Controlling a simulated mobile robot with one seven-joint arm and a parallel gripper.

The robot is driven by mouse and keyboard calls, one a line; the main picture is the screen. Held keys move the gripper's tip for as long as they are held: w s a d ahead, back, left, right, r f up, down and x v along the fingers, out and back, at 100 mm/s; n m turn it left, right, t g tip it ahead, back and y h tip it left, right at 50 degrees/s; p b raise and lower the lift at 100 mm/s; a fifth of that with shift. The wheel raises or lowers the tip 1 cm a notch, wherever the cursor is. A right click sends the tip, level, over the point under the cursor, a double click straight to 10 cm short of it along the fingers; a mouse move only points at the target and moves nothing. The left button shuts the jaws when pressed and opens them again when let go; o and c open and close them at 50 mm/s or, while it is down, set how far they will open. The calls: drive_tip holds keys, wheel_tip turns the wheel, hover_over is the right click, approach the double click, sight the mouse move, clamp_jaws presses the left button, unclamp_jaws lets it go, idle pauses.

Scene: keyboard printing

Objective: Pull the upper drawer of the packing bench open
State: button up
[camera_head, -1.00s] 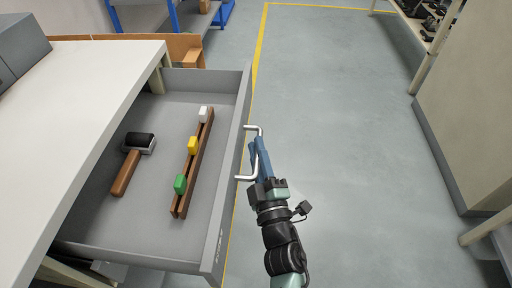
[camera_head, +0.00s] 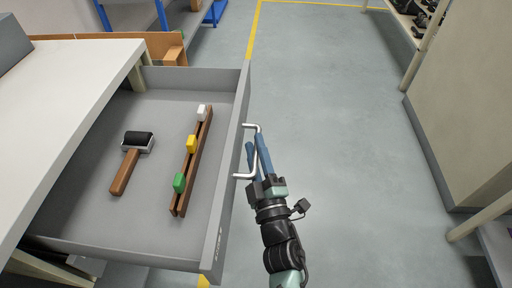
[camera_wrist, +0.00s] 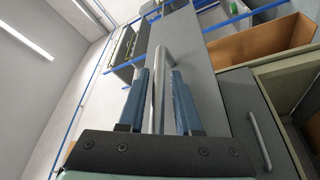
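The upper drawer (camera_head: 216,240) of the packing bench (camera_head: 62,105) stands well open, sticking out to the right from under the white top. Its metal bar handle (camera_head: 248,177) is on the drawer front and also shows in the wrist view (camera_wrist: 160,65). My gripper (camera_head: 255,142) is at the handle, outside the drawer front. Its two blue fingers are spread, one on each side of the bar, with visible gaps in the wrist view (camera_wrist: 160,85).
In the drawer lie a roller (camera_head: 125,170) with a wooden grip and a wooden rack (camera_head: 192,170) with white, yellow and green pieces. A second handle (camera_wrist: 260,140) shows in the wrist view. The floor to the right is clear up to a beige cabinet (camera_head: 465,110).

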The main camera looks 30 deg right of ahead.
drive_tip(key=shift+o, duration=0.7)
drive_tip(key=v, duration=1.3)
drive_tip(key=shift+s, duration=0.1)
